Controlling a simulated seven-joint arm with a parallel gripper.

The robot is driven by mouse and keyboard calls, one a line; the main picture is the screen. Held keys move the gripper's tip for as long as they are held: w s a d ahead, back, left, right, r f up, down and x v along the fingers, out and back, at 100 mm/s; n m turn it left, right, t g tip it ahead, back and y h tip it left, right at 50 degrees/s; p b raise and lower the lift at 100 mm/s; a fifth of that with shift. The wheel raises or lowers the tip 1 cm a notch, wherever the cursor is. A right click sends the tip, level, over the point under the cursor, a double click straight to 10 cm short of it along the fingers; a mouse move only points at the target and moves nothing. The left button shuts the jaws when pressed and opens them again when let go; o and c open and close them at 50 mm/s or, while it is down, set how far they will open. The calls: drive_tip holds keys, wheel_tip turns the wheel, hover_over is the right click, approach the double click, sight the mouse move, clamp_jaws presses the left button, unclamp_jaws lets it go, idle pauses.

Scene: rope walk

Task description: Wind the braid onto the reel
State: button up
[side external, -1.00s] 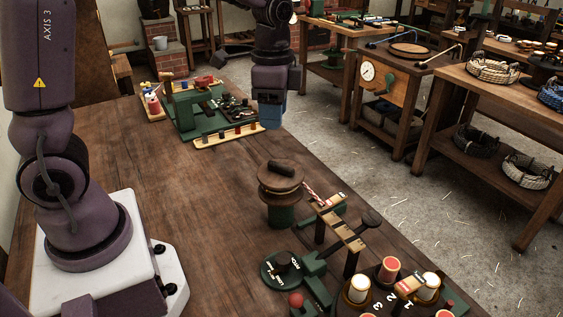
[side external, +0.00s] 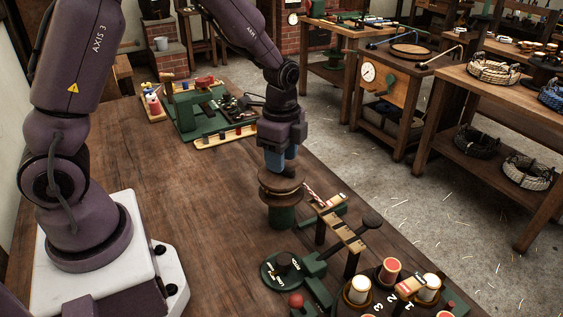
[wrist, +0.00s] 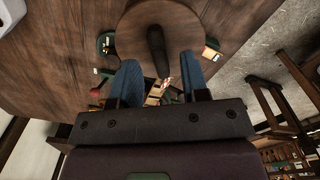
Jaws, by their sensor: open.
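The reel (side external: 281,194) is a brown wooden spool on a green base, standing on the bench. The red-and-white braid (side external: 312,194) runs from the reel's right side to a wooden guide (side external: 332,201). My gripper (side external: 281,168) is directly above the reel, pointing down, its blue fingers hiding the reel's top. In the wrist view my gripper (wrist: 158,84) is open, with one blue finger on each side of the reel's dark handle (wrist: 158,52). The reel's round brown top (wrist: 190,30) fills the upper middle there. I cannot tell whether the fingers touch the handle.
A green dial (side external: 282,269) and a red knob (side external: 296,300) stand in front of the reel. Several bobbins, one of them white (side external: 359,289), stand at front right. A green machine (side external: 196,106) stands farther back. The bench's left middle is clear.

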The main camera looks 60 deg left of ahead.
drive_tip(key=shift+f, duration=0.95)
drive_tip(key=shift+c, duration=0.2)
clamp_jaws()
drive_tip(key=shift+n, duration=0.3)
